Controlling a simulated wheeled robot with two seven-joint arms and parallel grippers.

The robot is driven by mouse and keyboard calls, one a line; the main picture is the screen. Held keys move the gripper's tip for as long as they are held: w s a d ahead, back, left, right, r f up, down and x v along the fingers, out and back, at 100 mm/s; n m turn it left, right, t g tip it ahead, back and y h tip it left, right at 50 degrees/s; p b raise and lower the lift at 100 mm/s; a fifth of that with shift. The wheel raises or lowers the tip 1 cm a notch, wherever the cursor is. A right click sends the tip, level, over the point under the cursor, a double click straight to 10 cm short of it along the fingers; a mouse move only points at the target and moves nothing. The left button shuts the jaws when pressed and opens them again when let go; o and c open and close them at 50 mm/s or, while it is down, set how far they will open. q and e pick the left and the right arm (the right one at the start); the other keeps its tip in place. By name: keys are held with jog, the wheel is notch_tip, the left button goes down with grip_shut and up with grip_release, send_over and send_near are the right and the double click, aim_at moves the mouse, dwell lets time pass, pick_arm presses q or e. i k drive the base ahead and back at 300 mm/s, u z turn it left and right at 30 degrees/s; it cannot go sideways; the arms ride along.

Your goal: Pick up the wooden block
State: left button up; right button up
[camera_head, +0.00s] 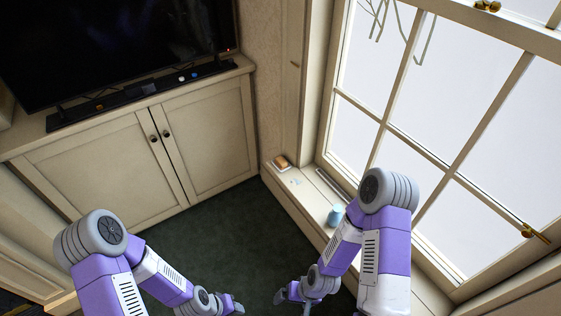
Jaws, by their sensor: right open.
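A small orange-brown block (282,162), which looks like the wooden block, lies at the far left end of the window ledge, near the corner. My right gripper (293,302) is low in the picture, over the dark green floor, open and well apart from the block. My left gripper (236,305) is at the bottom, left of the right one and also far from the block. Its fingers are too small and overlapped to tell their opening.
A light blue cup-like object (335,215) stands on the window ledge (299,201) near my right arm. The window rises behind the ledge. A cabinet (120,170) with a television (110,40) stands at left. The green floor (225,235) between is clear.

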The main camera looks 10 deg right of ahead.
aim_at(282, 164)
jog(key=u, duration=0.25)
jog(key=i, duration=1.75)
jog(key=z, duration=0.25)
